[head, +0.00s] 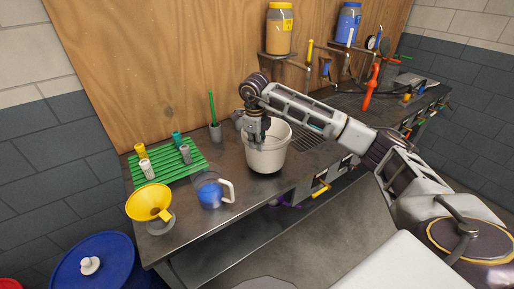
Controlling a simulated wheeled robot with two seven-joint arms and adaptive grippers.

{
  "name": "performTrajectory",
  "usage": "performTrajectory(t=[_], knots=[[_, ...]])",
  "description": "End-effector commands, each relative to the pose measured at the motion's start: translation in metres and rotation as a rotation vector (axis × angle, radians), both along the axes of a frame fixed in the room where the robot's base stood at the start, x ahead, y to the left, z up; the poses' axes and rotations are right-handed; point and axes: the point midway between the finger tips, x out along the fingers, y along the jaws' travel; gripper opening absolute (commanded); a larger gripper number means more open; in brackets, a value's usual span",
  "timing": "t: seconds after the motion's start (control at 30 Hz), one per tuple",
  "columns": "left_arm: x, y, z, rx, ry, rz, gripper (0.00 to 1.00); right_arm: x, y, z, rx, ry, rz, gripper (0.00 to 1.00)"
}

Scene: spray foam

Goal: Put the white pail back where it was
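The white pail (268,159) stands upright at the front edge of the metal workbench (228,222), in the middle of the head view. A dark shadow shows under it; I cannot tell whether its base touches the bench. My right gripper (257,138) points down at the pail's left rim, with its fingers at the wall there. It looks closed on the rim, and its fingertips are partly hidden. My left gripper is not in view.
Left of the pail are a blue-and-clear jug (209,194), a yellow funnel (148,202) and a green slatted rack (180,159) with several small cylinders. A grey cup with a green stick (215,131) stands behind. Shelves hold a yellow-lidded jar (279,30) and a blue bottle (347,23).

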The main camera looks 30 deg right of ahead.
Motion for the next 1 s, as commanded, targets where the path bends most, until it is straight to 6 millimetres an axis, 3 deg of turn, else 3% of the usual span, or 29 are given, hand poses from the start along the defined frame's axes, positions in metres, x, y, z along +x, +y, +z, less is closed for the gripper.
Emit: performTrajectory(t=[0.2,0.67,0.87,1.0], knots=[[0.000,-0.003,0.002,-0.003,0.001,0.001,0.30,0.000,0.000,-0.017,0.001,-0.002,0.000,0.00],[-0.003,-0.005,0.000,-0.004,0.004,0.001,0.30,0.000,0.000,-0.021,0.000,-0.002,0.000,0.00],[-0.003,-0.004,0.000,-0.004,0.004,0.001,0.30,0.000,0.000,-0.021,0.000,0.000,0.000,0.26],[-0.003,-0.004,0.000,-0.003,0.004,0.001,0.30,0.000,0.000,-0.021,0.000,0.000,0.000,0.27]])
